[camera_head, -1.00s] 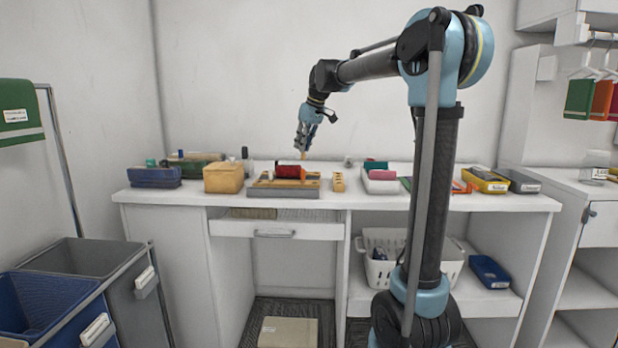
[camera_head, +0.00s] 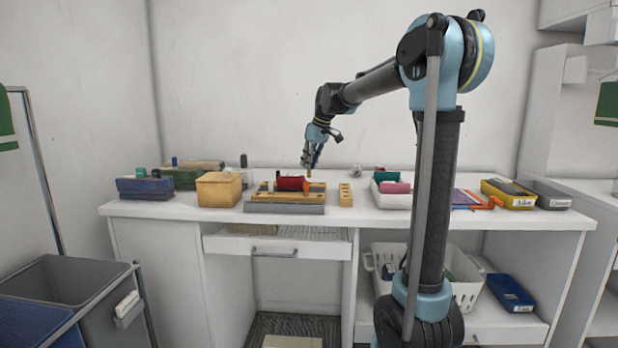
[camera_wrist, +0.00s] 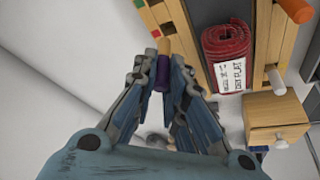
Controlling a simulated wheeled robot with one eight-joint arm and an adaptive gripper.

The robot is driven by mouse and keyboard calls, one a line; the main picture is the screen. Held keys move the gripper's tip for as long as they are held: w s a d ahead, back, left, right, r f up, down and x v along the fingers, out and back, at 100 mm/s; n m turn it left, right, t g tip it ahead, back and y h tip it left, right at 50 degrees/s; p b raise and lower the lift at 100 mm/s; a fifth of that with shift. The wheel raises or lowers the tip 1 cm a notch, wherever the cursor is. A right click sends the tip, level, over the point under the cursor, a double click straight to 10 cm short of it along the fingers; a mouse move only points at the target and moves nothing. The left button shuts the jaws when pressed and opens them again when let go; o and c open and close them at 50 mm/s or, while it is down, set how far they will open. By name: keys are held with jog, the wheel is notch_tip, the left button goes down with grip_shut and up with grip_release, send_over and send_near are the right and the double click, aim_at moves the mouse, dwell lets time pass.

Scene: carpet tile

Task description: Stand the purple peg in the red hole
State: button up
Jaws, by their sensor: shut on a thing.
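My gripper (camera_head: 311,160) is above the white counter, behind the wooden board and its red roll. In the wrist view my gripper (camera_wrist: 165,75) is shut on the purple peg (camera_wrist: 163,76), whose tan end sticks out beyond the fingertips. That tan end also shows below the fingers in the head view. A narrow wooden block (camera_wrist: 153,15) with small red and green marks lies just past the peg's end in the wrist view.
The wooden board (camera_head: 285,197) bears a red roll (camera_head: 290,184). A wooden box (camera_head: 219,189) and a blue bin (camera_head: 145,188) stand to the left. A white tray (camera_head: 391,200) and a yellow bin (camera_head: 508,196) stand to the right. Some bare counter lies between.

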aim_at(309, 172)
jog(key=shift+s+f, duration=0.1)
jog(key=shift+f, duration=2.2)
grip_shut()
jog(key=shift+o, duration=2)
grip_release()
jog(key=shift+r, duration=0.15)
jog(key=v, duration=1.1)
jog(key=shift+s+r, duration=0.2)
jog(key=shift+r, duration=0.15)
jog(key=shift+d, duration=0.1)
